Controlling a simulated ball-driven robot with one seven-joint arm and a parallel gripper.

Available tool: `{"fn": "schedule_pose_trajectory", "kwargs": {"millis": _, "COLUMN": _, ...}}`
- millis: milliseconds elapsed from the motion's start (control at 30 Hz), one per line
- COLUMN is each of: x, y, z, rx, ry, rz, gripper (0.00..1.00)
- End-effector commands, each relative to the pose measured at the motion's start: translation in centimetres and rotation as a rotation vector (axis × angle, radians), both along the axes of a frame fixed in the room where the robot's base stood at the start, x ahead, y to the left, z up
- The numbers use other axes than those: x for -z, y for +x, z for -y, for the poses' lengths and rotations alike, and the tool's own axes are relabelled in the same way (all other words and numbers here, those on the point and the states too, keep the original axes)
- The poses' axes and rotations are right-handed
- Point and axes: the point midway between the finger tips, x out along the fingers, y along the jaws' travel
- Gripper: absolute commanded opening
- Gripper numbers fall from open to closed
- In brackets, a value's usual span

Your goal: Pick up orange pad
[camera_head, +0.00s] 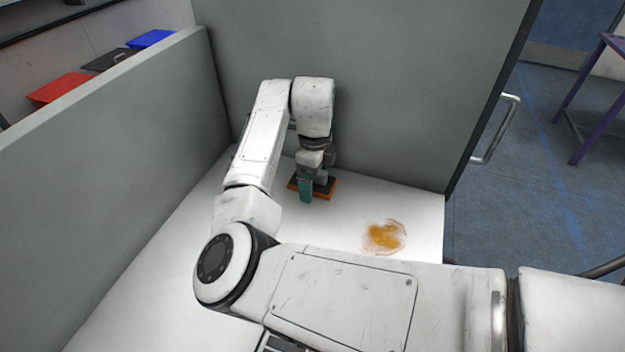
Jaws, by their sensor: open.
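The orange pad (326,193) lies flat on the white table, close to the grey back panel. A dark layer or block sits on top of it, and its orange edge shows along the front and right. My gripper (307,190) is open and points down directly over the pad. One teal finger reaches down at the pad's front edge. The other finger and the middle of the pad are mostly hidden by the gripper. I cannot tell whether the fingers touch the pad.
An orange-brown stain (384,237) marks the white table (420,215) to the right of the pad. Grey panels (375,100) stand behind and to the left. A metal handle (497,130) sticks out at the right. Red, black and blue panels (62,87) lie beyond the left wall.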

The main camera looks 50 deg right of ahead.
Motion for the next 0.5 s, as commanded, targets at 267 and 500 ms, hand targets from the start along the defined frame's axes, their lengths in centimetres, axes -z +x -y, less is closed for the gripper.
{"fn": "schedule_pose_trajectory", "kwargs": {"millis": 267, "x": -0.05, "y": 0.01, "z": 0.01, "rx": 0.000, "ry": 0.000, "rz": 0.000, "gripper": 0.81}}
{"fn": "schedule_pose_trajectory", "kwargs": {"millis": 500, "x": -0.06, "y": 0.00, "z": 0.01, "rx": 0.000, "ry": 0.000, "rz": 0.000, "gripper": 0.58}}
